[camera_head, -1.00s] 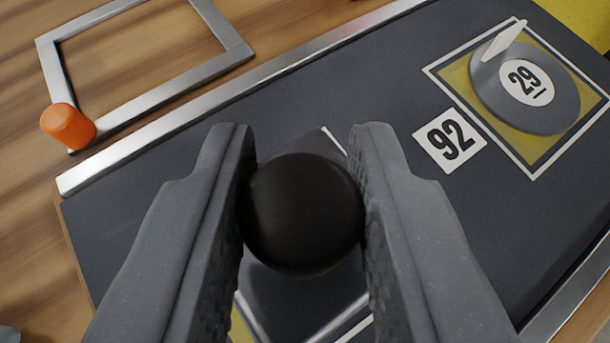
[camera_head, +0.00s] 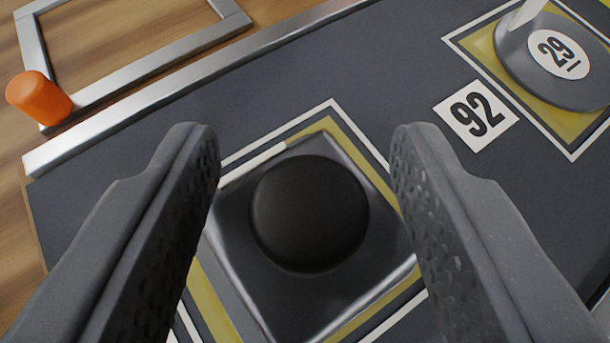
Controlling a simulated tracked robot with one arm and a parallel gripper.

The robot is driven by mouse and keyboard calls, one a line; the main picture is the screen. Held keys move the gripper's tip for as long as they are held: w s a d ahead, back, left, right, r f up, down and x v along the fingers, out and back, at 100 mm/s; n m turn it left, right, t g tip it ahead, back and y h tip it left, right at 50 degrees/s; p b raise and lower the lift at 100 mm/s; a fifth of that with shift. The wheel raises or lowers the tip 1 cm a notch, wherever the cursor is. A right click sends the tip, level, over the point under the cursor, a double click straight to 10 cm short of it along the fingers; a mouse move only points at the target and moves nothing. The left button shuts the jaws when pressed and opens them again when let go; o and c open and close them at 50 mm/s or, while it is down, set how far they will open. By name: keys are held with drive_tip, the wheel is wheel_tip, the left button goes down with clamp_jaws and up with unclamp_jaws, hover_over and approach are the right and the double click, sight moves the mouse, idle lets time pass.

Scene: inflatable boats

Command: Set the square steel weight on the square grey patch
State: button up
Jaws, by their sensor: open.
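The square steel weight (camera_head: 285,300) has a round black knob (camera_head: 310,215) on top. It appears to rest on a marked square with a yellow border (camera_head: 215,305) and a white outline (camera_head: 277,133). A thin grey strip shows between the weight and the yellow at the lower left; the rest of the grey patch is hidden under the weight. My gripper (camera_head: 305,140) is open around the knob, with one finger on each side and a clear gap to both. It holds nothing.
A grey disc (camera_head: 575,88) labelled 29, with a pale upright handle, sits on another yellow square at the upper right. A label 92 (camera_head: 477,115) lies on the dark board. A metal rail (camera_head: 160,95), a metal frame (camera_head: 165,52) and an orange cylinder (camera_head: 38,97) are at the upper left.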

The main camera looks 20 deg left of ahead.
drive_tip(key=p+v, duration=0.2)
drive_tip(key=v, duration=1)
drive_tip(key=d+r+m+t+h, duration=0.1)
drive_tip(key=d+r, duration=0.4)
drive_tip(key=r, duration=0.7)
drive_tip(key=d+r+m+t+h, duration=0.1)
drive_tip(key=d+r, duration=0.4)
drive_tip(key=r, duration=0.7)
drive_tip(key=s+d+r+t+h, duration=0.1)
drive_tip(key=s+d+r, duration=0.2)
drive_tip(key=s+r, duration=0.3)
drive_tip(key=s+d+r+m, duration=0.1)
drive_tip(key=s+d+r, duration=0.2)
drive_tip(key=r, duration=1.1)
drive_tip(key=s, duration=0.3)
drive_tip(key=shift+d+m+t+h, duration=0.3)
drive_tip(key=shift+d+t+h, duration=0.05)
drive_tip(key=shift+t+h, duration=0.05)
wheel_tip(320, 180, up, 2)
drive_tip(key=p, duration=0.2)
drive_tip(key=shift+r+p, duration=0.2)
drive_tip(key=shift+p, duration=0.15)
